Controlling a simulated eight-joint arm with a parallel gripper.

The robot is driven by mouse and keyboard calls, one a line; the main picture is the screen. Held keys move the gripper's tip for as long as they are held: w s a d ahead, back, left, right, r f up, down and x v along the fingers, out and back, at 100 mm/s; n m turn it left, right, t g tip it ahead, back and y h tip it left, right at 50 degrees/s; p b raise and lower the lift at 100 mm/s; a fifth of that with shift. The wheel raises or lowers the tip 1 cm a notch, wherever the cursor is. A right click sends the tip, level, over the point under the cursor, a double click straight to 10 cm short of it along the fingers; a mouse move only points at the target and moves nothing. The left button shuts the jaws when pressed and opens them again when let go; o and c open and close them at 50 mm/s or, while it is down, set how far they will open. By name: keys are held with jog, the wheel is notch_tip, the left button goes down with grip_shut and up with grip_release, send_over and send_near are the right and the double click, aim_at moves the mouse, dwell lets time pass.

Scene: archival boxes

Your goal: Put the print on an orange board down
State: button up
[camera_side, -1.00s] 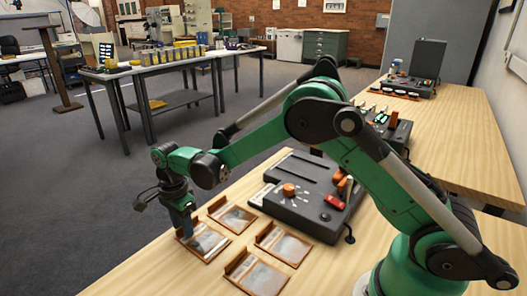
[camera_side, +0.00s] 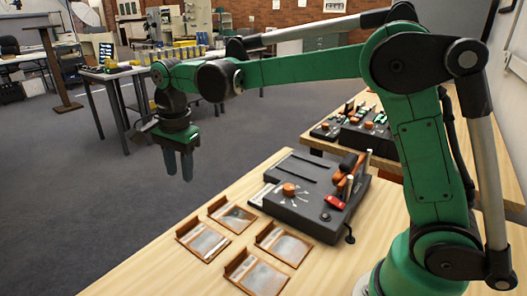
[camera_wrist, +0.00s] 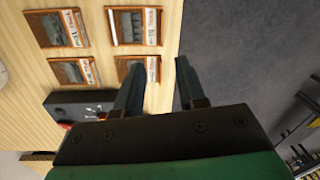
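Several orange-brown boards with raised edges lie flat on the wooden table in a two-by-two group, each bearing a greyish print. In the side view they are the left board (camera_side: 203,241), the back board (camera_side: 231,215), the right board (camera_side: 282,244) and the front board (camera_side: 256,274). All of them show in the wrist view, among them one (camera_wrist: 132,26) with a dark picture. My gripper (camera_side: 180,172) hangs high in the air beyond the left table edge, fingers down. In the wrist view my gripper (camera_wrist: 160,75) has its fingers apart with nothing between them.
A black device (camera_side: 308,195) with an orange knob and a red part stands behind the boards. A second wooden table (camera_side: 460,140) with more devices lies beyond. A dark grey carpet (camera_side: 90,205) is left of the table. The table's front left corner is bare.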

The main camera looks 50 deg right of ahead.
jog(key=s+d+n+t, duration=0.2)
jog(key=s+n+t, duration=0.1)
jog(key=s+n, duration=0.4)
jog(key=s+d+n+t, duration=0.3)
jog(key=s+n, duration=0.4)
jog(key=n, duration=0.1)
jog(key=shift+d+f+n, duration=0.3)
jog(key=shift+f, duration=0.15)
